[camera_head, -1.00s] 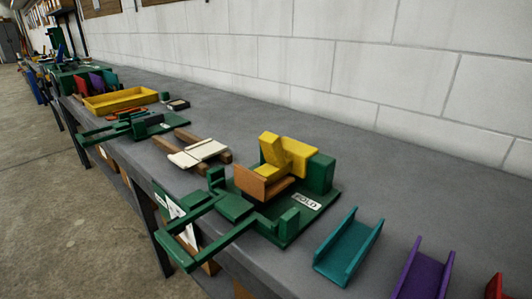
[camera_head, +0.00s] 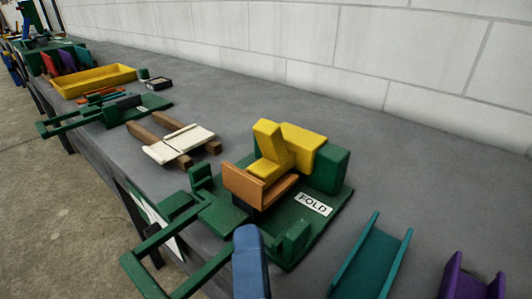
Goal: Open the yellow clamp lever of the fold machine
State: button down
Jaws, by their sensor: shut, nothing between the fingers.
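The green fold machine (camera_head: 322,232), with a white FOLD label (camera_head: 314,204), stands on the grey bench right of centre. Its yellow clamp lever (camera_head: 269,141) rises as a leaning block from a yellow clamp body (camera_head: 303,145), against a green block at the right. An orange-brown bent piece (camera_head: 256,187) sits in front of and below the yellow parts. A green frame handle (camera_head: 155,240) juts past the bench's front edge. A blue rounded part (camera_head: 251,262), likely of my arm, covers some of the machine's front. I see no gripper fingers.
A teal channel (camera_head: 371,262) and a purple channel (camera_head: 470,282) lie to the right. Cream sheets on brown bars (camera_head: 180,146) lie to the left, with another green machine (camera_head: 128,108) and a yellow tray (camera_head: 93,82) beyond. The bench behind the fold machine is clear to the wall.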

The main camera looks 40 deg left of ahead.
jog(key=shift+w, duration=0.1)
jog(key=p, duration=0.1)
send_near(262, 132)
jog(key=a, duration=0.3)
jog(key=shift+a, duration=0.3)
jog(key=w, duration=0.1)
jog(key=w+r+p, duration=0.1)
jog(key=w, duration=0.1)
jog(key=shift+a, duration=0.1)
jog(key=shift+w+r, duration=0.15)
jog(key=shift+w, duration=0.45)
jog(key=shift+r+p, duration=0.15)
jog(key=shift+p, duration=0.3)
